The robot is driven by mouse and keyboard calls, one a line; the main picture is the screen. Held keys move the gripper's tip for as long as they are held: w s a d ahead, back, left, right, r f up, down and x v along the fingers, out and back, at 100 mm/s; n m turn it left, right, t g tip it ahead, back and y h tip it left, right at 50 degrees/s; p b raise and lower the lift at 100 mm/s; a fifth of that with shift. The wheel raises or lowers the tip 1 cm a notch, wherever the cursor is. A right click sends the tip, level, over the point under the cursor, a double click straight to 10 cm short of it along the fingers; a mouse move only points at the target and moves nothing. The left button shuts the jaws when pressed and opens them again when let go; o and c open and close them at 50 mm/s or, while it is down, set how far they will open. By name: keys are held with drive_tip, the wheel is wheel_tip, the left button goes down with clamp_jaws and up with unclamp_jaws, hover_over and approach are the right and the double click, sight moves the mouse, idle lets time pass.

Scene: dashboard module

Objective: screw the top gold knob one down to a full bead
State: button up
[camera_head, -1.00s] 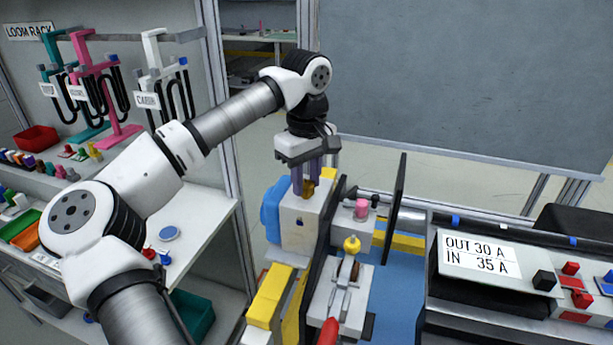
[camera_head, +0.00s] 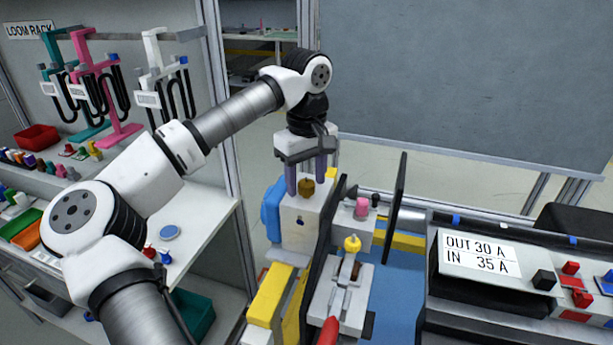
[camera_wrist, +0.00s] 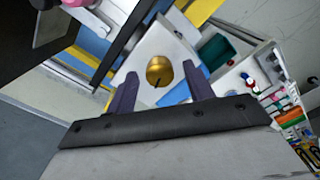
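The gold knob (camera_head: 306,187) sits on top of the white block (camera_head: 300,222). In the wrist view the gold knob (camera_wrist: 159,71) is round, with a dark mark at its lower edge. My gripper (camera_head: 306,190) is over the block and points down, with one purple finger on each side of the knob. In the wrist view my gripper (camera_wrist: 160,85) is open, with clear gaps between both fingers and the knob. How far the knob is screwed in, and any bead under it, cannot be made out.
A yellow knob (camera_head: 352,244) on a lever unit and a pink knob (camera_head: 361,208) stand to the right of the block. Dark upright plates (camera_head: 395,205) rise close by. A blue part (camera_head: 272,210) touches the block's left side. A panel sign (camera_head: 478,253) reads OUT 30 A, IN 35 A.

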sight(307, 182)
drive_tip(key=shift+r, duration=0.1)
wheel_tip(307, 182, up, 14)
drive_tip(key=b, duration=0.1)
idle(0.4)
drive_tip(key=shift+f, duration=0.2)
